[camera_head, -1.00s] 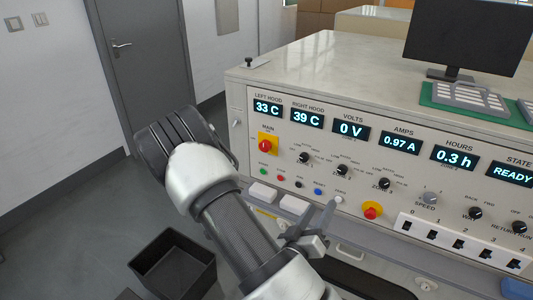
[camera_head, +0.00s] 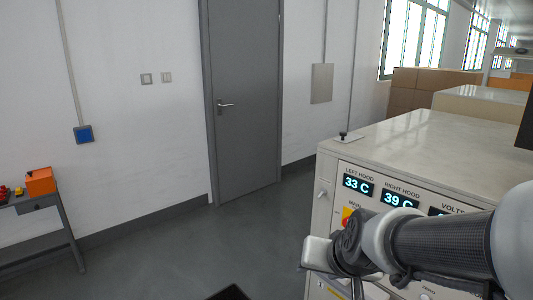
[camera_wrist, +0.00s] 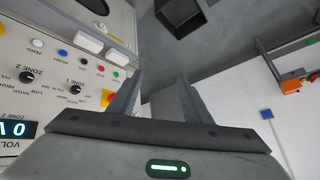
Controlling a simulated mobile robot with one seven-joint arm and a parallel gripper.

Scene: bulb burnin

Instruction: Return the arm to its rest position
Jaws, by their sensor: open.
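My gripper (camera_wrist: 157,98) shows in the wrist view with its two fingers apart and nothing between them. Beyond the fingers lie the edge of the console and the grey floor. In the head view my arm reaches in from the right, in front of the control console (camera_head: 388,140), and covers part of its front panel. The gripper's fingertips cannot be made out clearly there.
The console's panel (camera_wrist: 60,75), with knobs and buttons, is close on the left in the wrist view. A dark bin (camera_wrist: 182,14) stands on the floor. A side table (camera_head: 62,215) with an orange box (camera_head: 40,181) is at far left. Open floor (camera_head: 180,250) lies before the grey door (camera_head: 243,100).

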